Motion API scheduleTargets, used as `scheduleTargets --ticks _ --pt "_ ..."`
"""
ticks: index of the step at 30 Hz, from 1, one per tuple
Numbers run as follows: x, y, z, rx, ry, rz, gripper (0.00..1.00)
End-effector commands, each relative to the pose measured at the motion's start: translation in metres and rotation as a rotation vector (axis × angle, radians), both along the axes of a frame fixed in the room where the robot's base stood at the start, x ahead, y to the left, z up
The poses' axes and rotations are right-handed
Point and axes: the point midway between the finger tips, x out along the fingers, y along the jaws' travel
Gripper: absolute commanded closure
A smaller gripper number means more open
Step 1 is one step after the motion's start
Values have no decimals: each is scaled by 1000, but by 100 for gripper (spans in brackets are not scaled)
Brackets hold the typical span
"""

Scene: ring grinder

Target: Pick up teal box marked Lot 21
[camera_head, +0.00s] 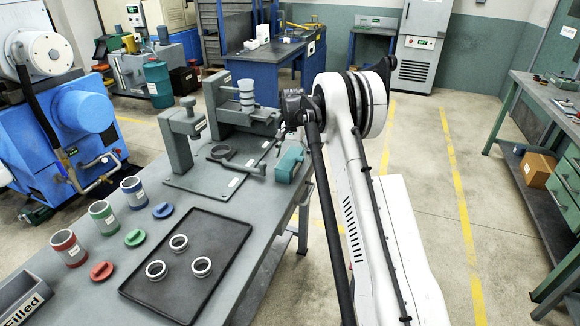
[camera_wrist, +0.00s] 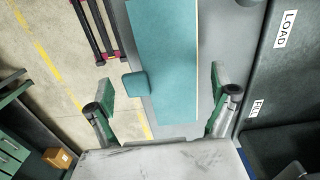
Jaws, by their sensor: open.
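A teal box (camera_head: 289,163) sits near the right edge of the grey worktable, beside the dark fixture plate. No lot marking on it is readable. In the wrist view the teal box (camera_wrist: 165,50) fills the upper middle, with a small teal tab (camera_wrist: 136,85) at its left side. My gripper (camera_wrist: 160,80) is open, with one green-padded finger left of the box and the other right of it. Gaps show on both sides, and neither finger visibly touches it. In the head view my wrist is above and behind the box, and the fingers cannot be made out.
The fixture (camera_head: 245,105) with its posts stands left of the box. A dark tray (camera_head: 210,245) with 3 metal rings lies nearer, beside red, green and blue cups and lids. A dark surface with LOAD and FILL labels (camera_wrist: 284,28) is close on the right in the wrist view.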

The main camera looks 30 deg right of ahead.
Motion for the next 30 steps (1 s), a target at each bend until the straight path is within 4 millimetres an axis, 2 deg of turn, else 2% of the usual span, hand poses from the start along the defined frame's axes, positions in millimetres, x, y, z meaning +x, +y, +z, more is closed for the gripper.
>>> scheduleTargets --ticks 3,10,21,29,30 --pt "0 0 -8 0 0 0 9" --pt "0 0 -9 0 0 0 9" --pt "0 0 -9 0 0 0 57" --pt "0 0 -7 0 0 0 58" --pt "0 0 -4 0 0 0 62"
